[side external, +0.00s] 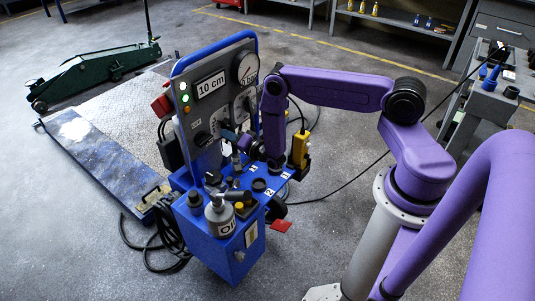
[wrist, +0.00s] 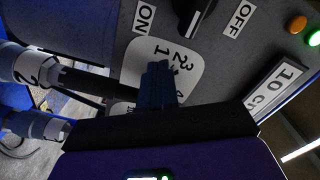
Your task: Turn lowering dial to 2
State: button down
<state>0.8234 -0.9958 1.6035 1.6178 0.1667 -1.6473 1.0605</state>
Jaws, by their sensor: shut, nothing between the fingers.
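The white dial plate (wrist: 140,70) with numbers 1, 2, 3 and part of a 4 is on the grey control panel (wrist: 100,20) in the wrist view. My gripper (wrist: 158,68) is shut, its dark blue fingers together and empty, in front of this plate. The fingers cover part of the plate. The dial's knob and its pointer are hidden, so I cannot tell its setting or whether the fingers touch it. In the side external view my gripper (side external: 228,136) is close to the lower part of the panel (side external: 206,105).
A black switch (wrist: 192,15) sits between ON and OFF labels beside the plate. Dark cylindrical parts (wrist: 80,80) stick out at the left. The blue trolley (side external: 228,252) carries an oil can (side external: 220,222), a yellow control box (side external: 299,148) and a gauge (side external: 247,68).

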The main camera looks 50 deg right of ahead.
jog(key=shift+d+f, duration=0.2)
jog(key=shift+d, duration=0.25)
jog(key=shift+d+f, duration=0.15)
jog(key=shift+f, duration=0.1)
jog(key=shift+a+f, duration=0.1)
jog(key=shift+a, duration=0.25)
jog(key=s, duration=0.6)
jog(key=shift+a, duration=0.25)
